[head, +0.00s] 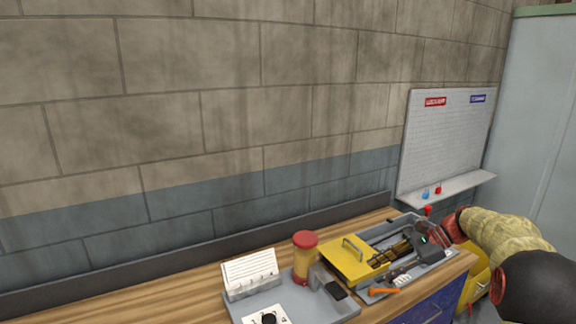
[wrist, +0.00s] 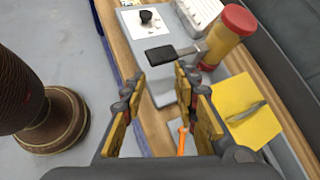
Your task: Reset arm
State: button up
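My gripper (head: 385,256) is at the right in the head view, at the end of my arm, over the grey tray on the workbench. In the wrist view my gripper (wrist: 160,82) has its two yellow-padded fingers spread apart, with nothing between them. The fingers point toward the bench edge and the grey trays. I cannot tell from these views how high they are above the tray.
A whiteboard (head: 445,140) hangs behind on the block wall.

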jog(key=s+a+r+n+h, duration=0.2)
jog(key=s+a+n, duration=0.1)
jog(key=s, duration=0.4)
jog(key=s+a+r+n+t+h, duration=0.1)
jog(key=s+a+r+n+h, duration=0.15)
jog(key=s, duration=0.35)
jog(key=s+a+r+n+h, duration=0.2)
jog(key=s+a, duration=0.1)
jog(key=s, duration=0.4)
jog(key=s+f+n+t+h, duration=0.1)
jog(key=s+n, duration=0.3)
jog(key=s, duration=0.4)
jog(key=s+d+f+n+t+h, duration=0.1)
jog(key=s+f+n+t+h, duration=0.1)
jog(key=s, duration=0.6)
jog(key=shift+s+f+n+t+h, duration=0.3)
jog(key=shift+s+f+n+h, duration=0.25)
jog(key=shift+n, duration=0.5)
